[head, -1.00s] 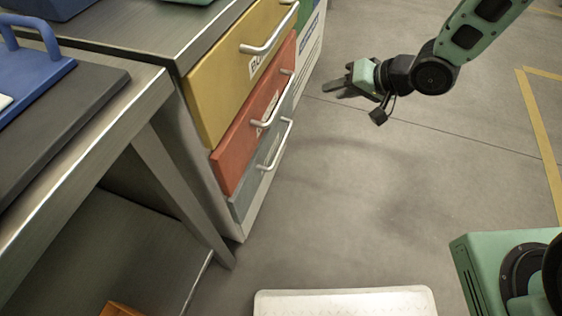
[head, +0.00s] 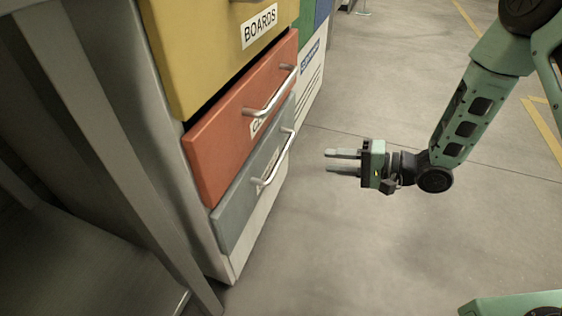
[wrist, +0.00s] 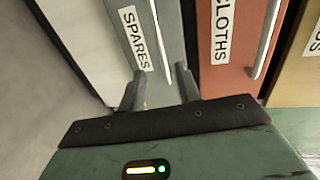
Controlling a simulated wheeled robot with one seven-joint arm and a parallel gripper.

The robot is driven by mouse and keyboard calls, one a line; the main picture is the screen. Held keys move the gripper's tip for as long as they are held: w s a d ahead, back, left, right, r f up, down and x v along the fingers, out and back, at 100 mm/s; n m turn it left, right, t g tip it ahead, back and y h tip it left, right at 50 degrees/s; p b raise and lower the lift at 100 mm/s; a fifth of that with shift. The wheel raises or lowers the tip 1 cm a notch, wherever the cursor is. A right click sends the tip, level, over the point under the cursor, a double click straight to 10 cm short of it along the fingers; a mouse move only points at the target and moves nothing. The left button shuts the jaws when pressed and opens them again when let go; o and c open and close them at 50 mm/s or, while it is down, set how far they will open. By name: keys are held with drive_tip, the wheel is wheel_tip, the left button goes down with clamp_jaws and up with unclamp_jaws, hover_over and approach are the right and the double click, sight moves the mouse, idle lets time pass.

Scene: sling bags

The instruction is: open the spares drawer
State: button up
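The spares drawer is the grey lowest drawer (head: 240,205) of the cabinet, and it looks shut. Its silver bar handle (head: 275,162) runs along its front. In the wrist view the grey front (wrist: 172,40) carries a "SPARES" label (wrist: 137,38), with the handle (wrist: 160,38) beside it. My gripper (head: 330,161) is open and empty, right of the grey drawer, its fingers pointing at the handle with a clear gap. In the wrist view my gripper's fingers (wrist: 164,88) stand apart, and the handle's end shows between them.
Above is the red cloths drawer (head: 215,150) with its own handle (head: 270,95), then the yellow boards drawer (head: 190,50). A grey metal table leg (head: 120,140) stands left of the cabinet. The floor (head: 370,255) around my gripper is clear.

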sight(281, 154)
drive_tip(key=shift+b+x, duration=2.95)
drive_tip(key=shift+x, duration=4.3)
drive_tip(key=shift+r, duration=0.1)
drive_tip(key=shift+c, duration=0.2)
clamp_jaws()
